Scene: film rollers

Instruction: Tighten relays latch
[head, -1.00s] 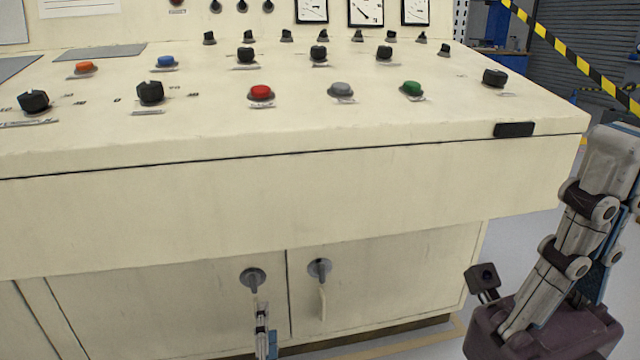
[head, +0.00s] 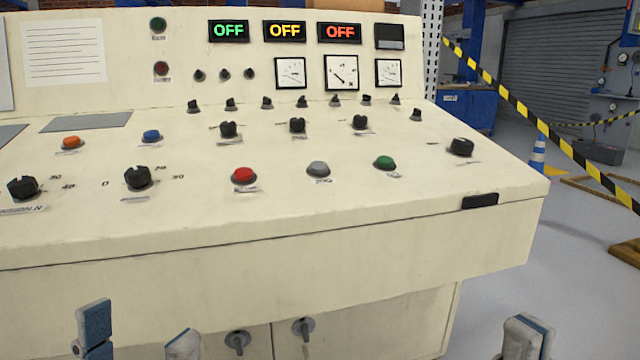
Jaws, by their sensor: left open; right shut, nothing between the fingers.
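Two round grey latches with handles sit on the cabinet doors under the console, the left latch (head: 237,340) and the right latch (head: 303,328), at the bottom of the head view. I cannot tell from any label which one is the relays latch. My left gripper (head: 140,338) is at the bottom left, its two fingers spread with nothing between them, left of both latches and apart from them in the picture. My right gripper (head: 525,340) is at the bottom right, shut and empty, well right of the latches. The lower parts of both grippers are cut off.
The cream console (head: 370,235) overhangs the cabinet doors and carries several knobs and buttons, including a red button (head: 244,175). Three displays read OFF, including the red one (head: 339,33). Open floor (head: 540,265) lies right of the console, with striped tape (head: 520,110) beyond.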

